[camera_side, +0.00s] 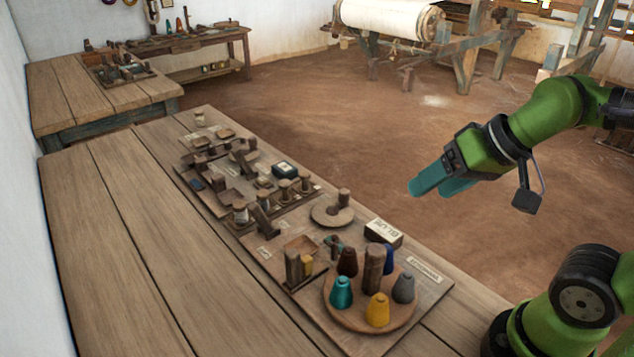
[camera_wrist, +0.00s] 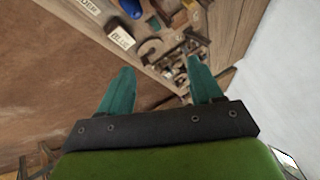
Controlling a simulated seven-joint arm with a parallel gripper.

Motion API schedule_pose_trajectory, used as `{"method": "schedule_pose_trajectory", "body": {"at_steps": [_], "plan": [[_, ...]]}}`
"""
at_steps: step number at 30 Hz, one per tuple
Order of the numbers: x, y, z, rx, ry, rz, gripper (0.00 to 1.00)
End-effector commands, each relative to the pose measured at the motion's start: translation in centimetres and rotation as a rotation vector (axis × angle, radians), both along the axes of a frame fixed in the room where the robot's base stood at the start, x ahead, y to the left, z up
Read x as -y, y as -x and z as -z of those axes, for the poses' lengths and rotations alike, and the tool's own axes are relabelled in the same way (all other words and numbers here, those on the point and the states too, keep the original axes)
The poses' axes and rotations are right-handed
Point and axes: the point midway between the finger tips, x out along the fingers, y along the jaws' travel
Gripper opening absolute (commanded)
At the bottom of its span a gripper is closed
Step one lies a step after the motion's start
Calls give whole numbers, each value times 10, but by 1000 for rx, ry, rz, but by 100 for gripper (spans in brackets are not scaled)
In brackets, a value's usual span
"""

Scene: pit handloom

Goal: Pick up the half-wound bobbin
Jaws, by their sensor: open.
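Several small wooden bobbins or spools stand in a dark wooden rack on the bench in the side view. One with a pale winding (camera_side: 240,212) is at the rack's near left, and others (camera_side: 284,188) stand toward its right end. I cannot tell which one is half-wound. My gripper (camera_side: 430,188) has teal fingers, is open and empty, and hangs in the air to the right of the bench, apart from everything. In the wrist view my gripper (camera_wrist: 160,68) is spread, with small bench items beyond it, too small to tell apart.
A round wooden board (camera_side: 332,318) holds coloured cones around a wooden post (camera_side: 373,268). A white box marked BLUE (camera_side: 383,233) stands behind it. A round disc with a peg (camera_side: 332,215) lies between board and rack. The bench's left half (camera_side: 130,240) is bare.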

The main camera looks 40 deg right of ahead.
Motion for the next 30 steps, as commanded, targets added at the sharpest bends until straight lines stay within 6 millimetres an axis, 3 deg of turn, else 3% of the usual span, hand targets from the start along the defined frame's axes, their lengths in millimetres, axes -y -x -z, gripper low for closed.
{"method": "schedule_pose_trajectory", "body": {"at_steps": [5,14,24,27,30], "plan": [[-6,-24,13,-104,4,-28,65],[-25,-139,19,-213,90,-167,65],[-56,-281,68,-234,253,-393,65],[-62,-311,75,-209,301,-452,65],[-63,-328,64,-170,337,-489,65]]}}
